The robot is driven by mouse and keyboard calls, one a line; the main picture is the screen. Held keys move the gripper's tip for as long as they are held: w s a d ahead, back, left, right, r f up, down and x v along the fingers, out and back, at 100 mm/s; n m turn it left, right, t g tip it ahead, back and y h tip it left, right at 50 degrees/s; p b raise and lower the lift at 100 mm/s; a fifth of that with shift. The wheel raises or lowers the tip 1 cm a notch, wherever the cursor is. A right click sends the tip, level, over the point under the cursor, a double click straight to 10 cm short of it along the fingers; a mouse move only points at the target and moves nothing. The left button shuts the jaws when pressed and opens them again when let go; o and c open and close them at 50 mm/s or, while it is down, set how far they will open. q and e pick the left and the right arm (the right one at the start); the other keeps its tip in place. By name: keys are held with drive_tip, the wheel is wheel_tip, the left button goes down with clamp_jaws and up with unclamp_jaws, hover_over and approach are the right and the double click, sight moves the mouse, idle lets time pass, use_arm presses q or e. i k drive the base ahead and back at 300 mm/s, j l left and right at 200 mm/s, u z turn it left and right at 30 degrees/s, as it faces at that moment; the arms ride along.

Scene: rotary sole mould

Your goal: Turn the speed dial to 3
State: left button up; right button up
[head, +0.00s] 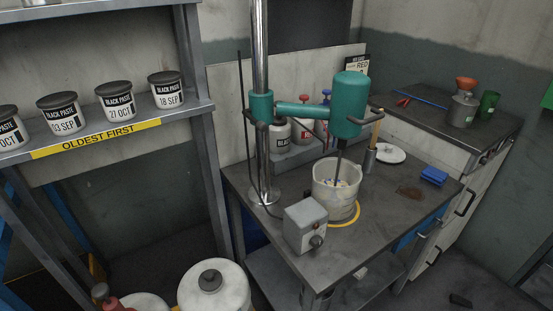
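The speed dial (316,241) is a small dark knob on the front of a grey control box (304,215). The box stands near the front edge of the dark bench (383,225). The dial's marks and pointer are too small to read. Behind the box is a stirrer with a teal motor head (349,100) on a teal arm and steel column (260,50). Its shaft reaches down into a pale tub (334,200) standing inside a yellow ring on the bench. Neither of my grippers is in view, and nothing touches the dial.
A shelf (190,110) at left holds several black paste tubs (116,101). Bottles (279,138) stand behind the stirrer. A grey cup with a wooden-handled tool (376,130), a white dish (391,154) and a blue block (433,176) are right of the tub. The bench's front right is mostly clear.

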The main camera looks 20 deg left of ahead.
sight(316, 242)
drive_tip(key=u, duration=0.5)
drive_tip(key=i+l+u, duration=0.1)
drive_tip(key=u, duration=0.35)
drive_tip(key=l+u, duration=0.6)
drive_tip(key=u, duration=0.25)
drive_tip(key=l+u, duration=0.25)
drive_tip(key=u, duration=0.2)
